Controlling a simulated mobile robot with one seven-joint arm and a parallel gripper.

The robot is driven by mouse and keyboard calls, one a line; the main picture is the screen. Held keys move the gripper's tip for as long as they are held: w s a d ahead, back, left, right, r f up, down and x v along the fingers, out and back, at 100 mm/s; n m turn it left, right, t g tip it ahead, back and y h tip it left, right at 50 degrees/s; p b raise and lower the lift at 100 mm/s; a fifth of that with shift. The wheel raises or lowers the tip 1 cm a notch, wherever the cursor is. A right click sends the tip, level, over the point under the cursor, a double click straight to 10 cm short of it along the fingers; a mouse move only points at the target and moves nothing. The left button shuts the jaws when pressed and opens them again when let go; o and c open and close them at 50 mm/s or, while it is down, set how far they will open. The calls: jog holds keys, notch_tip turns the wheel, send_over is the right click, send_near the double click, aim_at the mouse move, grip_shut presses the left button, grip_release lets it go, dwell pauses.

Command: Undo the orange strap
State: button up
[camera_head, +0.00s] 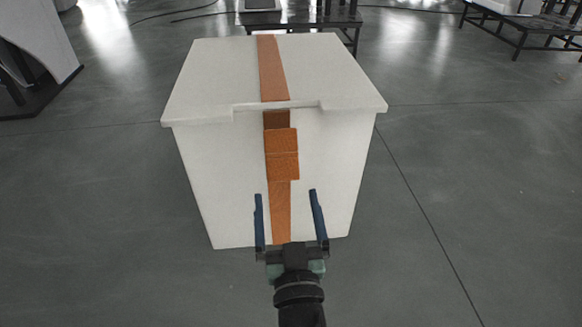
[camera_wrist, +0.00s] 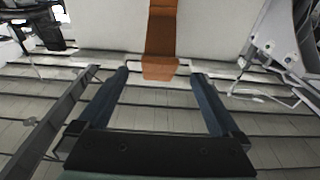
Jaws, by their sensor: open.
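The orange strap (camera_head: 271,68) runs over the lid and down the front of a white lidded box (camera_head: 207,160). A wider orange flap (camera_head: 282,153) lies on the strap on the front face, below the lid's notch. My gripper (camera_head: 285,193) is open and empty, with its two blue fingers in front of the lower strap, one on either side of it in the picture. In the wrist view the strap (camera_wrist: 160,30) hangs on the white box face (camera_wrist: 212,30) beyond the gap between the fingers (camera_wrist: 160,72). Whether the fingers touch the box cannot be told.
The grey floor (camera_head: 440,190) is open on both sides of the box. A dark table (camera_head: 300,20) stands close behind it. Another dark low table (camera_head: 520,35) is at the far right. A white structure on a dark base (camera_head: 35,95) stands at the left.

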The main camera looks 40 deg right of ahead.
jog(key=r+b+v, duration=0.1)
jog(key=v, duration=0.5)
jog(key=shift+s+a+f, duration=0.2)
jog(key=shift+s+f, duration=0.05)
jog(key=shift+f, duration=0.3)
jog(key=w+a+r+t+p, duration=0.25)
jog(key=r+p, duration=0.25)
jog(key=r, duration=0.8)
jog(key=w+a+r+t+y+p, duration=0.1)
jog(key=w+a+r+p, duration=0.15)
jog(key=r+p, duration=0.7)
jog(key=w+a+r+t+p, duration=0.1)
jog(key=w+r+t+p, duration=0.15)
jog(key=r, duration=1.45)
jog(key=s+a+r+n+t+y+p, duration=0.25)
jog(key=a+r+p, duration=0.25)
jog(key=r, duration=0.7)
jog(key=s+a+r+n+t+y+p, duration=0.15)
jog(key=a+r+y+p, duration=0.3)
jog(key=r, duration=0.75)
jog(key=s+a+r+n+t+y+p, duration=0.1)
jog(key=a+r+n+y+p, duration=0.35)
jog(key=r, duration=0.65)
notch_tip(320, 180, up, 35)
jog(key=m+h+p, duration=0.1)
jog(key=p, duration=3.5)
jog(key=shift+w+a+r+m, duration=0.2)
jog(key=shift+a+m, duration=0.15)
jog(key=shift+a, duration=0.15)
